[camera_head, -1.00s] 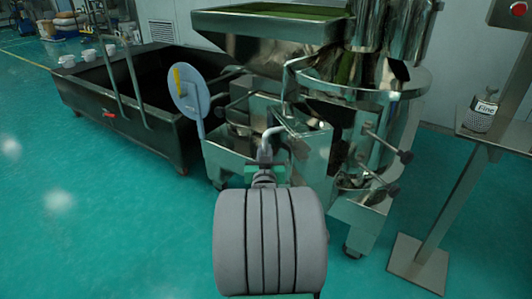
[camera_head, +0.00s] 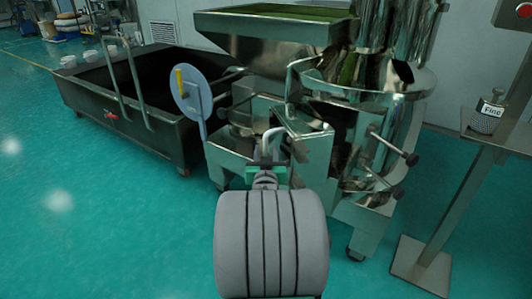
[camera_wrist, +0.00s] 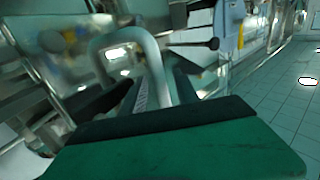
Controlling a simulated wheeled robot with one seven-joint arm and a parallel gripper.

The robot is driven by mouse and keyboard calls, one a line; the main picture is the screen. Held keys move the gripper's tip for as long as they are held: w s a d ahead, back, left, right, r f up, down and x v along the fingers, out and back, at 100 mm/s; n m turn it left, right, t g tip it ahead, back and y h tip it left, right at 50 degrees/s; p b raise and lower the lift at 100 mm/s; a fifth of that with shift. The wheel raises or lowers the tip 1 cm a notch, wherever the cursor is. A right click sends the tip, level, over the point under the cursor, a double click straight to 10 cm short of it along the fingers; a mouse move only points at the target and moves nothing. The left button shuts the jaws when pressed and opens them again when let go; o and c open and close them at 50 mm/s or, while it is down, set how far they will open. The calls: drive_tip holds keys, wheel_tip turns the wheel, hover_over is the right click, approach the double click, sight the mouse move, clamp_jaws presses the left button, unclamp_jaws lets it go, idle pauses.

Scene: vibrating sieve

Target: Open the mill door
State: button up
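The mill (camera_head: 320,85) is a shiny steel machine with a flat hopper tray on top. A bent grey handle (camera_head: 271,137) stands out from the front of its lower steel housing (camera_head: 305,122). It shows as a thick curved tube (camera_wrist: 147,47) in the wrist view. My gripper (camera_head: 265,165) is at the lower end of this handle. In the wrist view my gripper's dark fingers (camera_wrist: 160,98) lie on either side of the tube's lower end. I cannot tell whether they press on it. My grey wrist hides part of the machine's base.
A grey disc with a yellow handle (camera_head: 190,93) stands left of the housing. Black-knobbed levers (camera_head: 395,147) stick out at the right. A dark open bin (camera_head: 150,120) is behind left, and a steel stand (camera_head: 455,190) is at right. The green floor at front left is clear.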

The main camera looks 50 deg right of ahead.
drive_tip(key=shift+a, duration=0.1)
drive_tip(key=p+v, duration=0.2)
drive_tip(key=v, duration=0.5)
drive_tip(key=shift+s+a, duration=0.25)
drive_tip(key=shift+c, duration=0.4)
